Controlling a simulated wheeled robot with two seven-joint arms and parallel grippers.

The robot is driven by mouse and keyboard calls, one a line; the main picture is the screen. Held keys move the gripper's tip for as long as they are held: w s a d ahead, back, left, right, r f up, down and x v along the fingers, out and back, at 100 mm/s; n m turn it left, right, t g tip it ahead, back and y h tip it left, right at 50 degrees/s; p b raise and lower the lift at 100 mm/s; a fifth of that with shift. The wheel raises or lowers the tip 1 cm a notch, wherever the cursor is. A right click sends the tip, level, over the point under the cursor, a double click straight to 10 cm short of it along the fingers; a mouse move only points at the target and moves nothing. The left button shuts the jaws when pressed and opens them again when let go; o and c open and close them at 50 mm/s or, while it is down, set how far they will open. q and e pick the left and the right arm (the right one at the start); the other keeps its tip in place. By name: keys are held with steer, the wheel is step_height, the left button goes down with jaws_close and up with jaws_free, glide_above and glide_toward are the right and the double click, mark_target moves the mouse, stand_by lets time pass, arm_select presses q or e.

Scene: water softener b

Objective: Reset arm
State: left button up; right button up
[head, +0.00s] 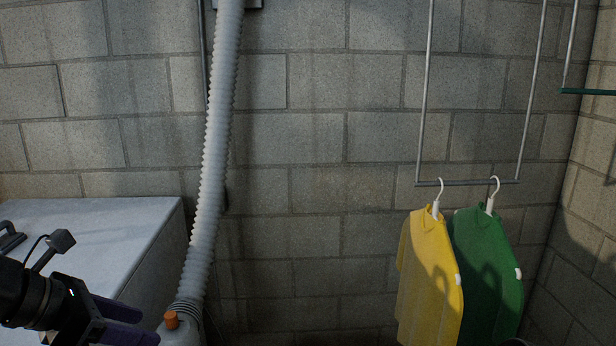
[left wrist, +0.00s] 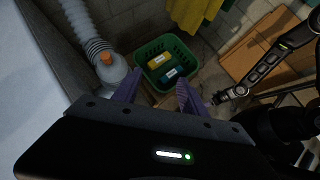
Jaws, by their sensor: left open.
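My left gripper (head: 128,321) shows at the lower left of the head view, beside the light-topped cabinet. In the left wrist view its two purple fingers (left wrist: 158,92) are spread apart with nothing between them. A dark arm with a lit strip at the right of the left wrist view seems to be mine.
A green basket (left wrist: 188,52) holds a yellow and a teal item. Yellow (head: 425,270) and green (head: 485,265) shirts hang at right. A cardboard box (left wrist: 258,58) lies at right.

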arm_select(q)
steer(key=w+f+m+g+y, duration=0.1)
steer(key=w+f+m+g, duration=0.35)
steer(key=f, duration=1.05)
steer(key=s+d+f+m+y, duration=0.1)
steer(key=d+f+m, duration=0.15)
steer(key=f, duration=0.85)
steer(key=s+d+f+m, duration=0.15)
steer(key=f+m, duration=0.25)
steer(key=f, duration=0.7)
steer(key=s+d+f+m+g, duration=0.1)
steer(key=s+d+f+m, duration=0.5)
steer(key=s+f, duration=0.35)
steer(key=s+d+f+m+g, duration=0.1)
steer(key=s+d+f+m, duration=0.45)
steer(key=s+f, duration=0.4)
step_height(320, 180, down, 8)
steer(key=w+d+m+b, duration=0.2)
steer(key=w+b, duration=0.1)
steer(key=b, duration=0.7)
steer(key=shift+d+r+m, duration=0.2)
steer(key=shift+d+m, duration=0.15)
arm_select(e)
step_height(320, 180, down, 9)
steer(key=w+a, duration=0.1)
steer(key=shift+w, duration=0.25)
arm_select(q)
steer(key=shift+t, duration=0.25)
arm_select(e)
steer(key=shift+f, duration=0.1)
